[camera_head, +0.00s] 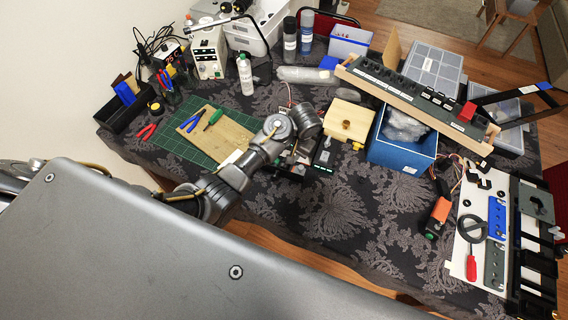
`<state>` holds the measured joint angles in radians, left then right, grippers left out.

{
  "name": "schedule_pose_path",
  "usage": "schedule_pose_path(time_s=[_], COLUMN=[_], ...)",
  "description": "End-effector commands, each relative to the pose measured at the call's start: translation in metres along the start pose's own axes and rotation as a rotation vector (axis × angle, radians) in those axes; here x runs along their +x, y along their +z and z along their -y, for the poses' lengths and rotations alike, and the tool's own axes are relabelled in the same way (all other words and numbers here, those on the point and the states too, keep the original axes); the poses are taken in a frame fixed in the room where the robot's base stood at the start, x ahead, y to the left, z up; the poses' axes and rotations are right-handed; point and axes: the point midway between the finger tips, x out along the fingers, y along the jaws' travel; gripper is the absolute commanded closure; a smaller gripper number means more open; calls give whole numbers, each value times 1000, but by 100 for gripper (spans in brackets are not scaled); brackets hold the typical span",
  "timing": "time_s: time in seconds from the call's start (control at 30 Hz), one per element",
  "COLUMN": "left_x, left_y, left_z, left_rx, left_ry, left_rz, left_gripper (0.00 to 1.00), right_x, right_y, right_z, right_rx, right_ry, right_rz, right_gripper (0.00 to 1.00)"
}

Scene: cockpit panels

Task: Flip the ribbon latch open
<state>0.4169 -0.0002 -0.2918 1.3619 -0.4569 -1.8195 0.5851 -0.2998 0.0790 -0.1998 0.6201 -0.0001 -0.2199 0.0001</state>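My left arm reaches in from the left over the table, and its wrist is above a small dark device (291,168) near the table's middle. My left gripper (297,148) seems to point down at this device; the wrist hides much of it, and the fingers are too small to read. I cannot make out the ribbon latch; it is hidden or too small to tell. My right gripper is not in view.
A light wooden box (344,121) with a brass knob and a black switch box (325,154) stand just right of the wrist. A blue bin (397,155) is further right. A green cutting mat (184,142) with tools lies left. The patterned cloth (325,210) in front is mostly clear.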

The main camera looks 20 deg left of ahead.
Motion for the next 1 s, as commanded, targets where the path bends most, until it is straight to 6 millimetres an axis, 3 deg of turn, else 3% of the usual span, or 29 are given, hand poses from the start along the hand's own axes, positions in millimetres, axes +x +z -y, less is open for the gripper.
schedule_pose_path(time_s=[0.3, 0.5, 0.93, 1.0], left_x=[59, 86, 96, 96], left_y=[1, 1, 1, 1], left_z=[1, 0, 0, 0], left_rx=[2, 0, -1, -1], left_ry=[-2, -1, 1, 1], left_rz=[3, 2, 0, 0], left_gripper=[61, 61, 61, 69], right_x=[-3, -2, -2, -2], right_y=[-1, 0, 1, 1], right_z=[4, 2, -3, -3], right_rx=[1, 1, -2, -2], right_ry=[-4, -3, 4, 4], right_rz=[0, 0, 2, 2], right_gripper=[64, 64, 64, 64])
